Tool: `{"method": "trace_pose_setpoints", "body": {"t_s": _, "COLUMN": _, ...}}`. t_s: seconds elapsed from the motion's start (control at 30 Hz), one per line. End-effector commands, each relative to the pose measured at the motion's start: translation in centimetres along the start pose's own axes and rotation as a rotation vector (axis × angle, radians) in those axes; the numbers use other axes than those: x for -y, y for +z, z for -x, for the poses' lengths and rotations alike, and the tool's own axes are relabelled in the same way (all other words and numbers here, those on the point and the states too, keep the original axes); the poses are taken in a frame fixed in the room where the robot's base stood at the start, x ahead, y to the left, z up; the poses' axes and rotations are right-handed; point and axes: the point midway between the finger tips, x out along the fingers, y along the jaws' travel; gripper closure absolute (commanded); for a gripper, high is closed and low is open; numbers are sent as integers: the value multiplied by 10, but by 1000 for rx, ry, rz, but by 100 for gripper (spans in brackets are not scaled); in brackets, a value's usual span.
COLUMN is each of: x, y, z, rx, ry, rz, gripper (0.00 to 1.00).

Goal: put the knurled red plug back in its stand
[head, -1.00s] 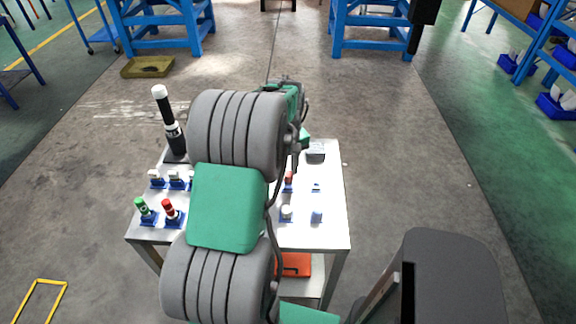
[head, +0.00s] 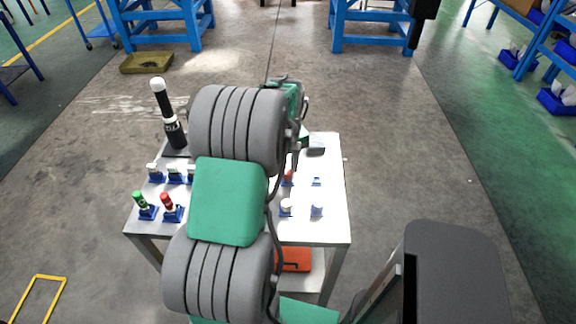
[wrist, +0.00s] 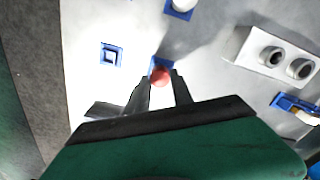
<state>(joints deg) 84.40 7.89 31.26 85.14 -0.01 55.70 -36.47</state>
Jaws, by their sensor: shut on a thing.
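A red plug (wrist: 160,76) sits between the fingertips of my gripper (wrist: 163,79) in the wrist view. My gripper is shut on it. A blue stand (wrist: 161,61) shows right at the plug, partly hidden by it; I cannot tell how deep the plug sits in it. In the head view the red plug (head: 288,175) shows just right of my arm, which hides most of my gripper. Another red plug (head: 166,199), with a dark lower part, leans in a blue stand at the front left of the table.
An empty blue stand (wrist: 110,55) lies left of the held plug in the wrist view. A white block with two holes (wrist: 275,54) is at right. In the head view, a green plug (head: 140,199), a white plug (head: 286,204) and a tall black-and-white cylinder (head: 166,110) stand on the table (head: 332,226).

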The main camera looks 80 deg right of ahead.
Motion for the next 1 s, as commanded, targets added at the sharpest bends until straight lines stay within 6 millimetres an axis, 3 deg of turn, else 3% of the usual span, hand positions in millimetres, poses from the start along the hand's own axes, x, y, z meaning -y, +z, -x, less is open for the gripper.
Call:
{"method": "trace_pose_setpoints", "body": {"t_s": 0.13, "x": 0, "y": 0, "z": -8, "rx": 0, "ry": 0, "rz": 0, "gripper": 100}}
{"method": "trace_pose_setpoints", "body": {"t_s": 0.17, "x": 0, "y": 0, "z": -6, "rx": 0, "ry": 0, "rz": 0, "gripper": 71}}
{"method": "trace_pose_setpoints", "body": {"t_s": 0.43, "x": 0, "y": 0, "z": -6, "rx": 0, "ry": 0, "rz": 0, "gripper": 48}}
{"method": "trace_pose_setpoints", "body": {"t_s": 0.83, "x": 0, "y": 0, "z": -6, "rx": 1, "ry": -1, "rz": 0, "gripper": 47}}
{"method": "trace_pose_setpoints", "body": {"t_s": 1.0, "x": 0, "y": 0, "z": 6, "rx": 0, "ry": 0, "rz": 0, "gripper": 47}}
